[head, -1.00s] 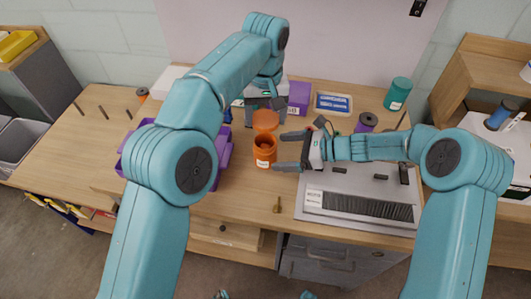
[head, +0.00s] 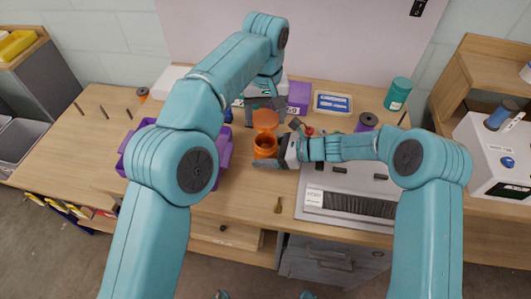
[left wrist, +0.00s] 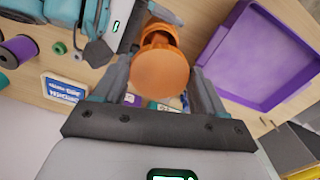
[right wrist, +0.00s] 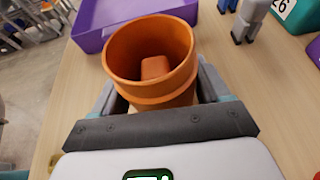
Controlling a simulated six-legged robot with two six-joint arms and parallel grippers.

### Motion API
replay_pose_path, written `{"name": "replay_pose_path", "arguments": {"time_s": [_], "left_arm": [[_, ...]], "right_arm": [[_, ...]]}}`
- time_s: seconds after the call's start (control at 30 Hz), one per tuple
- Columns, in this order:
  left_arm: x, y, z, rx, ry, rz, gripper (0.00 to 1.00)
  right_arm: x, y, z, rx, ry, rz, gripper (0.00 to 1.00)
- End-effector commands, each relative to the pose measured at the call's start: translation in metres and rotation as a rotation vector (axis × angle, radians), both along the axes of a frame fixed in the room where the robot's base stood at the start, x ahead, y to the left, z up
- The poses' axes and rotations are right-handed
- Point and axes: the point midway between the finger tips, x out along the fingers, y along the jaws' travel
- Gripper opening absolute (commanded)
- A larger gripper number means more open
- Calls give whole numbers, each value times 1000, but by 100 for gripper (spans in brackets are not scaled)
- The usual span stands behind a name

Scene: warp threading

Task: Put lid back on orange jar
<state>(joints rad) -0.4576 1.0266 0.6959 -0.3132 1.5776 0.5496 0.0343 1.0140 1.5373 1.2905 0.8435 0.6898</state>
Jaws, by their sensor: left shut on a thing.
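The orange jar (head: 265,147) stands on the table with its mouth open. The right wrist view shows its rim and inside (right wrist: 150,45), with a small orange piece at the bottom. The round orange lid (head: 265,120) is just behind the jar in the head view. It faces the left wrist camera (left wrist: 160,75), partly covering the jar. My left gripper (left wrist: 158,88) is shut on the lid, apart from the jar. My right gripper (right wrist: 160,98) has its fingers on either side of the jar. Whether both fingers touch it is hidden.
A purple tray (head: 222,160) stands left of the jar. A grey loom (head: 360,185) lies to the right. A blue-white card (head: 332,103), a purple spool (head: 366,122) and a teal spool (head: 397,93) are behind. The table in front of the jar is mostly clear.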

Motion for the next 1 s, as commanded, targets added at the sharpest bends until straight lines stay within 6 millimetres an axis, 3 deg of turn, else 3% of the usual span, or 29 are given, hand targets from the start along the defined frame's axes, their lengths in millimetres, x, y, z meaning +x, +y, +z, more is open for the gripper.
{"name": "replay_pose_path", "arguments": {"time_s": [0.13, 0.47, 1.0], "left_arm": [[0, 0, -4, 1, 1, 0, 43], [0, 0, -48, 0, 1, 0, 43], [0, 0, -50, -1, -1, 0, 43]], "right_arm": [[0, 0, 0, 1, 0, 0, 21], [0, 0, 1, 1, 0, 0, 21], [0, 0, 1, 1, -1, 0, 21]]}}
